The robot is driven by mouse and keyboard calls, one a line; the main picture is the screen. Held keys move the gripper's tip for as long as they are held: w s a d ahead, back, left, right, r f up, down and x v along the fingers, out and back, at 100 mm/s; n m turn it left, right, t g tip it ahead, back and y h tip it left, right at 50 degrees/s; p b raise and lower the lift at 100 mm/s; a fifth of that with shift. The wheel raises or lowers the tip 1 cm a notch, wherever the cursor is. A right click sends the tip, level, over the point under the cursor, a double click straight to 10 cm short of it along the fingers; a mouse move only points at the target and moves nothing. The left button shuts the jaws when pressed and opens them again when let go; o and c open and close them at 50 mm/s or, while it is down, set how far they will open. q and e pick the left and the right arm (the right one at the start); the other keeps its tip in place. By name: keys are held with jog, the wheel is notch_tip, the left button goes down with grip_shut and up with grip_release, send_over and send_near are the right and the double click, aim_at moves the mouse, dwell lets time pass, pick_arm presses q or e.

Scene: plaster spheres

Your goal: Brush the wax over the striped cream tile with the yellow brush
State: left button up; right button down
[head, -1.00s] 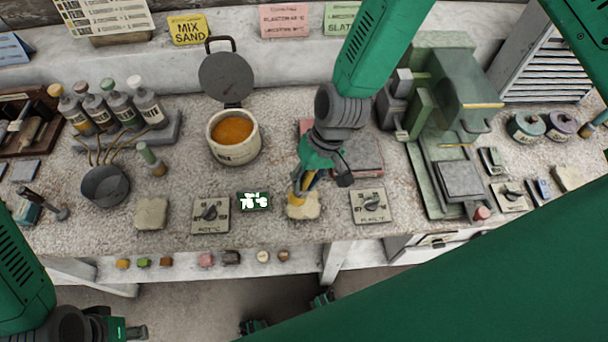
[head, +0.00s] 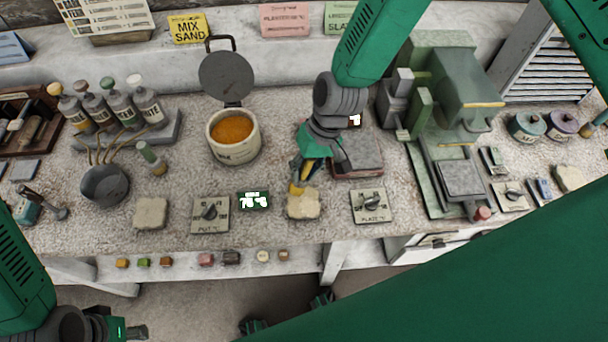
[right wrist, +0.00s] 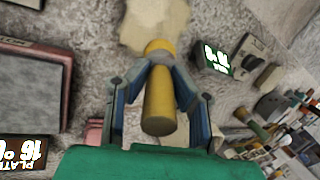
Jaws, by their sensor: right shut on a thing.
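My right gripper (head: 305,170) is shut on the yellow brush (head: 297,188), which points down at the far edge of a cream tile (head: 304,205) on the bench. In the right wrist view the brush (right wrist: 158,105) sits between the blue-grey fingers (right wrist: 158,88), and its head overlaps the edge of the tile (right wrist: 150,22). I cannot tell whether it touches, and stripes are not clear. A pot of orange wax (head: 232,130) stands open behind, to the left. My left gripper (head: 132,332) is at the lower left, away from the tile; its jaw opening is unclear.
Dial panels (head: 210,214) and (head: 371,204) flank the tile, with a lit green display (head: 254,201) at its left. A grey hot plate (head: 357,155) lies behind it to the right. Another pale tile (head: 150,214) lies left. A green press (head: 450,130) stands at the right.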

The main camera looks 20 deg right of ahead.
jog(key=shift+w+d+f, duration=0.1)
jog(key=shift+w, duration=0.2)
jog(key=shift+s, duration=0.1)
jog(key=shift+s+a+p, duration=0.25)
jog(key=shift+s+a, duration=0.05)
jog(key=shift+s, duration=0.55)
jog(key=shift+s+a+p, duration=0.25)
jog(key=shift+s, duration=0.6)
jog(key=shift+w+d+b, duration=0.15)
jog(key=shift+w+d, duration=0.15)
jog(key=shift+w, duration=0.6)
jog(key=shift+w+d+b, duration=0.15)
jog(key=shift+w+d, duration=0.1)
jog(key=shift+w, duration=0.65)
jog(key=shift+s+a+r+p, duration=0.15)
jog(key=shift+s+r+p, duration=0.05)
jog(key=shift+s+r, duration=0.25)
jog(key=shift+s+a+r+p, duration=0.15)
jog(key=shift+s+r, duration=0.2)
jog(key=shift+s, duration=0.15)
jog(key=shift+f, duration=0.1)
